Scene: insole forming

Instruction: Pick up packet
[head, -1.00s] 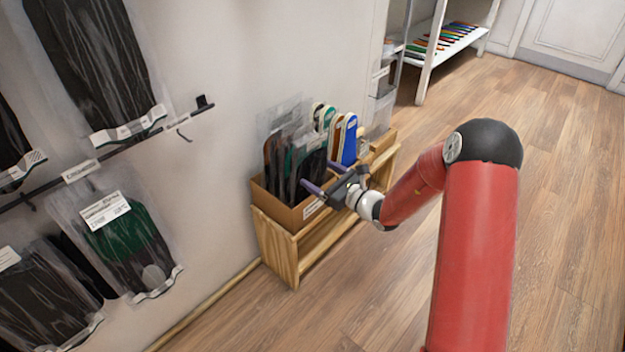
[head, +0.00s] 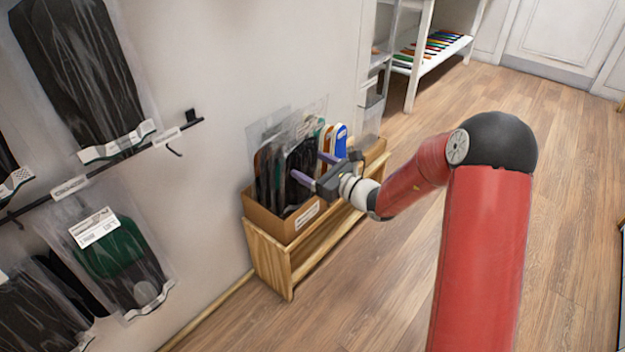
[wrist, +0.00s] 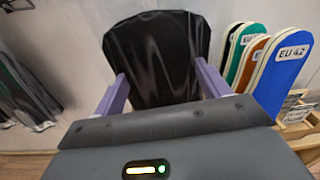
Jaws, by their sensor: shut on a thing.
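A clear packet with a black insole (wrist: 155,60) stands upright between the two purple fingers of my gripper (wrist: 160,88) in the wrist view. My gripper is shut on this packet, with one finger at each side edge. In the head view, my gripper (head: 315,168) is at the front of a cardboard box (head: 283,227), and the held packet (head: 301,158) is among other upright packets (head: 268,165). The packet's lower end is hidden behind my gripper in the wrist view. I cannot tell whether it is clear of the box.
The box sits on a low wooden stand (head: 268,262) against the wall. Blue, orange and green insoles (wrist: 284,72) stand to the right of the packet. More packets (head: 110,250) hang from a wall rail at left. The wooden floor (head: 400,290) on the right is clear.

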